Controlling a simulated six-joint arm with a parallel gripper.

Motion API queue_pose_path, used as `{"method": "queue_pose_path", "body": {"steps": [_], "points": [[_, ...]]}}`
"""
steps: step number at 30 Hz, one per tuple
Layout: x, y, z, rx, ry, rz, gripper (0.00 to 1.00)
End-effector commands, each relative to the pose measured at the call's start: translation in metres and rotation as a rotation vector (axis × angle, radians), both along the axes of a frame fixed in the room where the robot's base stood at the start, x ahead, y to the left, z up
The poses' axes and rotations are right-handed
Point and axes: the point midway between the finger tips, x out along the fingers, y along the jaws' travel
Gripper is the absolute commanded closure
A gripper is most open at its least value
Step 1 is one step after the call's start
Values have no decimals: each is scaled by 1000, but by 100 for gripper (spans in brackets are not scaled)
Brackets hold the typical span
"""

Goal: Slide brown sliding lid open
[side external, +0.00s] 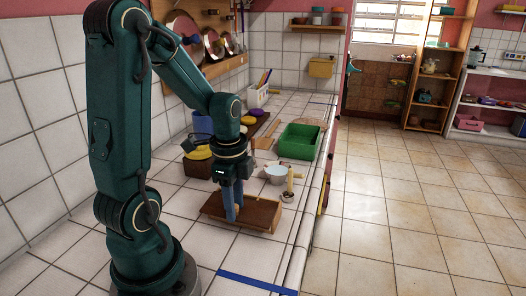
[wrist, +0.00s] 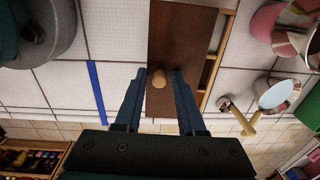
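The brown sliding lid (wrist: 180,35) is a flat dark wooden panel with a small round tan knob (wrist: 159,79). It lies on a low wooden box (side external: 262,217) on the tiled counter. In the wrist view, a narrow strip of the box (wrist: 214,60) with a light rim and darker recesses shows along the lid's right side. My gripper (wrist: 160,72) points down at the lid, with its two blue fingers on either side of the knob. Small gaps show between the fingers and the knob. In the side view, my gripper (side external: 233,217) hides the knob.
A green tray (side external: 300,142) is farther back. Blue tape (side external: 257,282) marks the clear tiles in front. The counter edge runs along the right.

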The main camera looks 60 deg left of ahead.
Motion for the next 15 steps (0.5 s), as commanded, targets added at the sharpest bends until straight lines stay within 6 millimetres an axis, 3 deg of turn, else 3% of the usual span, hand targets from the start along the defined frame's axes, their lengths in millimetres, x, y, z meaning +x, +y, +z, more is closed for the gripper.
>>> {"method": "queue_pose_path", "body": {"steps": [1,15], "points": [[-11,-12,-9,-39,40,-1,62],[-25,-26,-9,-37,38,-3,62]]}}
